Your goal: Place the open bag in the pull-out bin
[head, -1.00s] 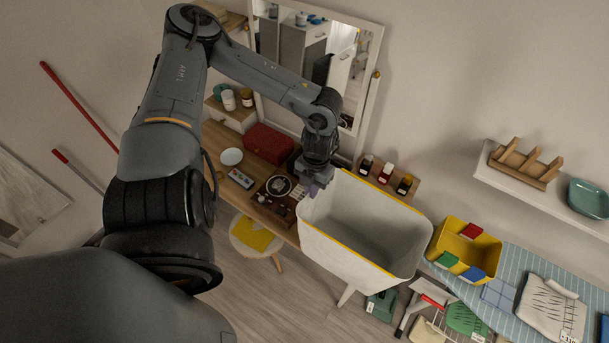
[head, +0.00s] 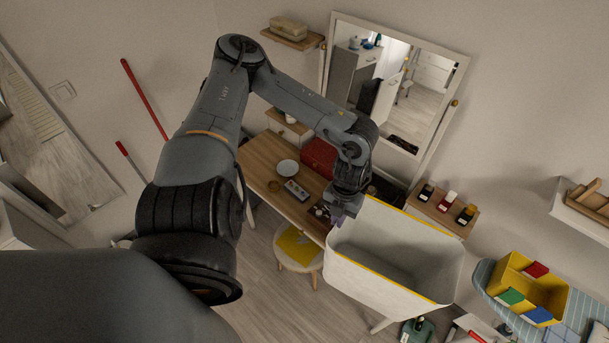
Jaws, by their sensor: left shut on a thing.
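The open bag (head: 385,283) is a large white, open-topped shape with a yellow band along its rim, right of centre. Its opening faces up toward me and its inside looks empty. My left gripper (head: 340,213) is at the bag's upper left corner, shut on it. A small purple patch shows at the fingertips; the exact grip is hard to see. I cannot pick out the pull-out bin for sure. My right gripper is not in view.
Behind the gripper is a wooden desk (head: 262,165) with a red box (head: 319,157). A stool (head: 304,262) stands in front. A bottle shelf (head: 453,217) and mirror (head: 400,75) are on the wall. A yellow crate (head: 546,290) is at right.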

